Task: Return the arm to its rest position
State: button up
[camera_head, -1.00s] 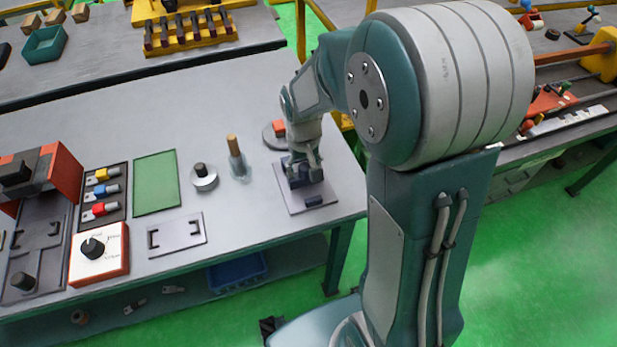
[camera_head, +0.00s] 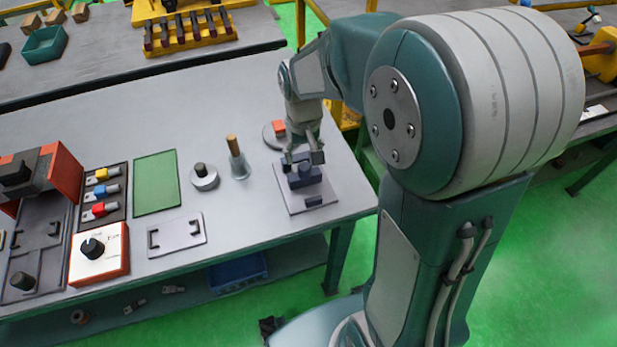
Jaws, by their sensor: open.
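My gripper (camera_head: 304,158) is open above a small dark block-shaped part (camera_head: 303,178). My arm's large teal and grey joint stands at the right of the view, with the arm bent over the bench.
Behind the gripper is a round base with a red block (camera_head: 279,126). To its left are a brush-like tool (camera_head: 237,158), a round metal weight (camera_head: 204,177) and a green mat (camera_head: 156,183). A plate with handles (camera_head: 177,235) and a white dial box (camera_head: 98,253) lie further left.

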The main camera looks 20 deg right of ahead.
jog(key=shift+r, duration=0.65)
jog(key=shift+s+r, duration=0.1)
jog(key=s+r+t, duration=0.5)
jog(key=s+r, duration=0.6)
jog(key=s, duration=0.5)
jog(key=shift+s+t, duration=0.25)
jog(key=shift+t, duration=0.05)
jog(key=shift+r, duration=0.1)
dwell(0.8)
